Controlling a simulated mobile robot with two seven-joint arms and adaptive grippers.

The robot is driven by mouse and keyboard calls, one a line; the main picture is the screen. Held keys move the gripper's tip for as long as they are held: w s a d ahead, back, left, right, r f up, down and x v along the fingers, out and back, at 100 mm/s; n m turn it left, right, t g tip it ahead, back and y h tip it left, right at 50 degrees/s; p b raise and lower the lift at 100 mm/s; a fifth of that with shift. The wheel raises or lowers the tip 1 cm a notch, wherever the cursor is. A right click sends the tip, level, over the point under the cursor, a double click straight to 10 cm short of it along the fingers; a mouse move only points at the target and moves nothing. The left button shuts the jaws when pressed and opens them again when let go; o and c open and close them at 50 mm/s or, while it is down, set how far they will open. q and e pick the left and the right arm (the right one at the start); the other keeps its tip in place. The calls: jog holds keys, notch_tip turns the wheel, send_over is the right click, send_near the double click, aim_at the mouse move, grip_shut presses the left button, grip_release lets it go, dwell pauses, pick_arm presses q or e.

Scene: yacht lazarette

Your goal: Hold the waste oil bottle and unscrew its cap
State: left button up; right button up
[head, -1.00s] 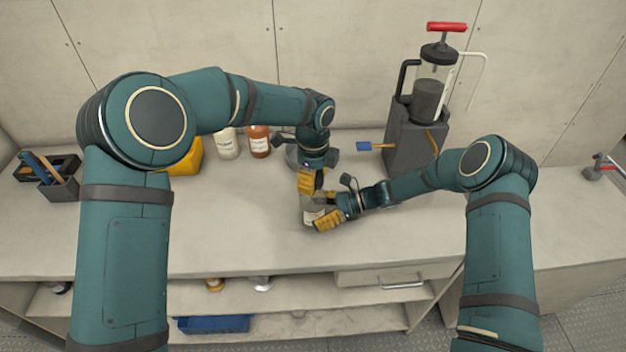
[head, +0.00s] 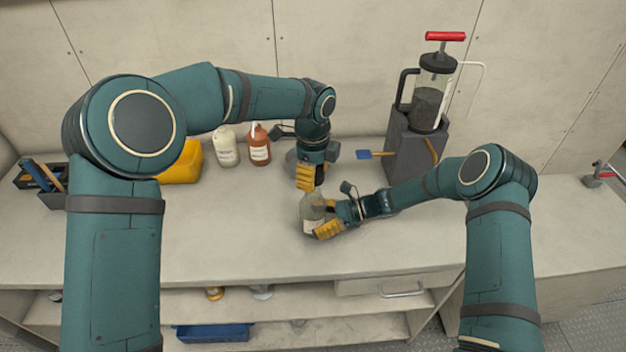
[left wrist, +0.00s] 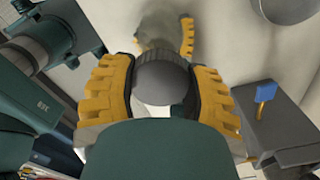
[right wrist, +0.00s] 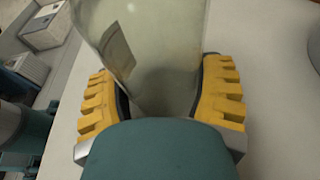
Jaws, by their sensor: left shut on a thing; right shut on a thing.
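The waste oil bottle (head: 312,207) stands upright on the worktop, clear grey-green with a pale label; its body fills the right wrist view (right wrist: 150,45). My right gripper (head: 325,229) is shut around the bottle low on its body; its yellow fingers flank the bottle in the right wrist view (right wrist: 162,100). My left gripper (head: 307,184) is above the bottle, shut on the dark grey round cap (left wrist: 166,78). In the left wrist view the bottle (left wrist: 160,28) shows beyond the cap and offset from it, so the cap appears off the neck. The cap is hidden in the head view.
A white bottle (head: 227,150), an orange-brown bottle (head: 259,148) and a yellow container (head: 183,165) stand at the back left. A pump with a red handle (head: 430,95) stands on a grey block (head: 415,155) to the right. The worktop's left front is clear.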

jog(key=o, duration=1.3)
jog(key=shift+d, duration=0.15)
jog(key=v, duration=1.1)
jog(key=shift+d+r, duration=0.2)
jog(key=shift+d, duration=0.15)
jog(key=shift+s, duration=0.15)
